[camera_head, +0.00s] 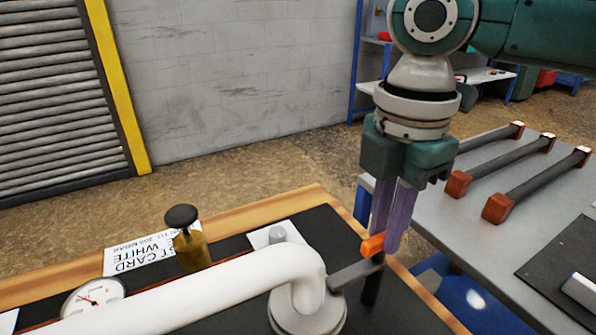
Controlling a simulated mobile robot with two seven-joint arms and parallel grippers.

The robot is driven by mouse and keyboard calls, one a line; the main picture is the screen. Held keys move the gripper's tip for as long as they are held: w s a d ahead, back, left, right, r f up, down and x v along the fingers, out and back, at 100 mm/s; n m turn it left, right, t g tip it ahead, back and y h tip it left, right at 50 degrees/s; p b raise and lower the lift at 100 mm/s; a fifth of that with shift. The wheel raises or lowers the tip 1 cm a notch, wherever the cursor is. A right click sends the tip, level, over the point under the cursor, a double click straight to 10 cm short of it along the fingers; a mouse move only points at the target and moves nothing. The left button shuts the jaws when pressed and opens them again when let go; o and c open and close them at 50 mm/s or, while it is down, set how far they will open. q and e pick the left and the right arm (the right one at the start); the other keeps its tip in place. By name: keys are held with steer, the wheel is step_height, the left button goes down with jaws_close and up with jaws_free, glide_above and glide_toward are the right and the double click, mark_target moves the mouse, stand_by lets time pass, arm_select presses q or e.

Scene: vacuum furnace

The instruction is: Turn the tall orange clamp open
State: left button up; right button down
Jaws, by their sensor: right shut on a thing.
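The orange clamp (373,246) is a short orange block at the end of a dark grey bar (352,272). The bar runs from the base of the white pipe, and a dark post stands under the orange end. My right gripper (390,238) comes down from above. Its two purple fingers are shut on the orange end and hide part of it. My left gripper is not in view.
A thick white pipe (200,290) bends down into a round flange. A brass valve (192,245) with a black knob, a round gauge (93,298) and a printed card (139,254) are at left. A grey table (440,220) with several orange-ended bars stands at right.

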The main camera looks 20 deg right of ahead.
steer(key=shift+r+m+p, duration=0.2)
steer(key=shift+m+p, duration=0.1)
steer(key=shift+p, duration=0.3)
steer(key=m+p, duration=0.6)
steer(key=p, duration=0.2)
steer(key=shift+a+r+p, duration=0.1)
steer(key=shift+p, duration=0.25)
steer(key=shift+m+p, duration=0.8)
steer(key=shift+m, duration=0.4)
steer(key=m+p, duration=0.3)
steer(key=m, duration=0.2)
steer(key=m+p, duration=0.1)
steer(key=m, duration=0.2)
steer(key=shift+f+m+p, duration=0.25)
steer(key=shift+m+p, duration=0.05)
steer(key=shift+p, duration=0.1)
steer(key=shift+m, duration=0.3)
steer(key=c, duration=0.9)
jaws_free()
steer(key=shift+o, duration=0.2)
